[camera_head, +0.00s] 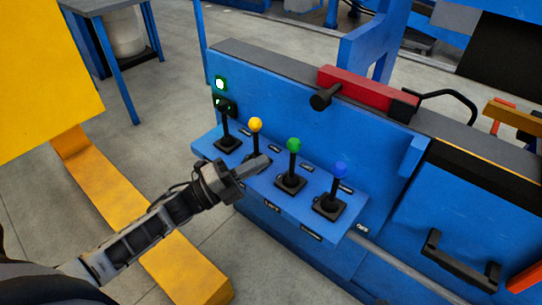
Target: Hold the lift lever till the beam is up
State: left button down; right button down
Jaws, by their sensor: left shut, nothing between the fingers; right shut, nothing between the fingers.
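A blue control shelf (330,228) carries a row of levers on black square bases. From left to right they are a dark-knobbed lever (226,128), a yellow-knobbed lever (255,126), a green-knobbed lever (294,146) and a blue-knobbed lever (340,170). Their labels are too small to read, so I cannot tell which is the lift lever. My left gripper (262,162) is shut and empty, pointing right between the yellow and green levers. Its fingers overlap the yellow lever's lower part; whether they touch it is unclear. My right gripper is out of view. I cannot identify the beam.
A green lit indicator (220,83) is on the blue panel behind the shelf. A red block with a black cylinder (368,92) sits on top of the panel. A yellow floor beam (160,240) lies at left. A blue cabinet with a black handle (455,262) stands at right.

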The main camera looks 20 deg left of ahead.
pick_arm(q)
jog(key=v, duration=0.8)
pick_arm(e)
jog(key=shift+w+r, duration=0.3)
jog(key=shift+r, duration=0.05)
pick_arm(q)
jog(key=shift+w, duration=0.1)
pick_arm(e)
jog(key=shift+d, duration=0.1)
